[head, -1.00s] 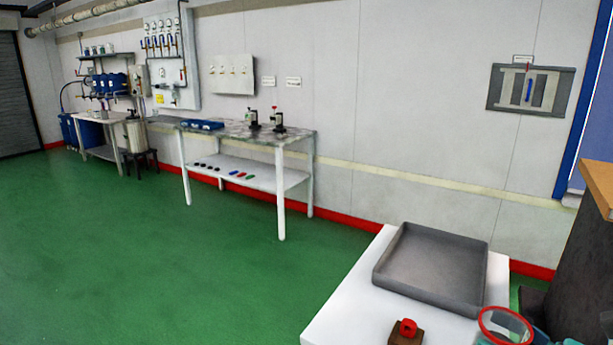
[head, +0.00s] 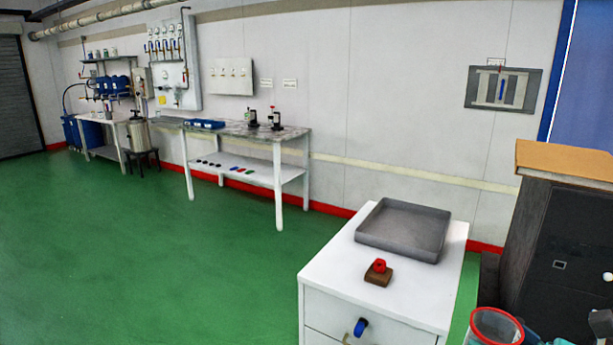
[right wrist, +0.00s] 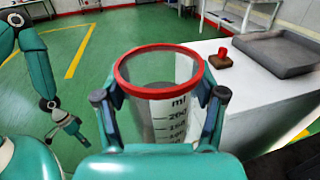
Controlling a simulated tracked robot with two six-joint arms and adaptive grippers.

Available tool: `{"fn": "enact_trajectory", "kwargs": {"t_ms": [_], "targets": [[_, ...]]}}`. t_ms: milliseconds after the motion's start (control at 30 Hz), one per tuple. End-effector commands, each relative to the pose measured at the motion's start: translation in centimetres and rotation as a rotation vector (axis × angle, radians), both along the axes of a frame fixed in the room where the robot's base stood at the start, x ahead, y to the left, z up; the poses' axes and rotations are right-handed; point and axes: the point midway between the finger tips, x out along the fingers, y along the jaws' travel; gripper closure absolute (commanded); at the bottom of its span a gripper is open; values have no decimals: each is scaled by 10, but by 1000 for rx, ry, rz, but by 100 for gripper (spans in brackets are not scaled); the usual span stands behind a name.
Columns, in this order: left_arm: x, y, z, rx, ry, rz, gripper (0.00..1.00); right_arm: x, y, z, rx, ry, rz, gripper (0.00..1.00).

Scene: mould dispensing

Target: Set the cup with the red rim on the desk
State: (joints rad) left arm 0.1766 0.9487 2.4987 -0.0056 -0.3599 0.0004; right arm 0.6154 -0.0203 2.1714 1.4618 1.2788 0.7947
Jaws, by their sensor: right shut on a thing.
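The cup with the red rim (right wrist: 172,112) is clear, with dark measuring marks. It stands upright between the fingers of my right gripper (right wrist: 160,95), which is shut on it. In the head view the cup (head: 495,329) is at the bottom right edge, partly cut off, to the right of a white drawer desk (head: 335,262). In the right wrist view the desk (right wrist: 232,112) is to the right of the cup. My left gripper (right wrist: 70,128) hangs empty at the left of the right wrist view, too small to tell if open.
On the desk are a grey tray (head: 405,232) and a red button on a brown block (head: 378,273). The desktop's front is bare. A dark cabinet with a wooden top (head: 565,240) stands at the right. A workbench (head: 255,130) stands by the wall, across open green floor.

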Motion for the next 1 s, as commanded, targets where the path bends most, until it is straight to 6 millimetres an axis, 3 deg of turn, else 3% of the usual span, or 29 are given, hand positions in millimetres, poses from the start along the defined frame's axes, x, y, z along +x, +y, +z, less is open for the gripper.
{"fn": "enact_trajectory", "kwargs": {"t_ms": [467, 567, 800, 1000], "targets": [[0, 0, 21, 0, -2, 1, 60, 22, 7, -70, 7, 8, 54, 80], [1, 0, 26, 0, -2, 1, 60, 27, 13, -95, 9, 9, 72, 80], [1, 0, 41, 0, -2, 1, 60, 27, 43, -173, 11, 10, 128, 80], [1, 0, 45, 0, -2, 1, 60, 19, 65, -216, 6, 4, 156, 80]]}}
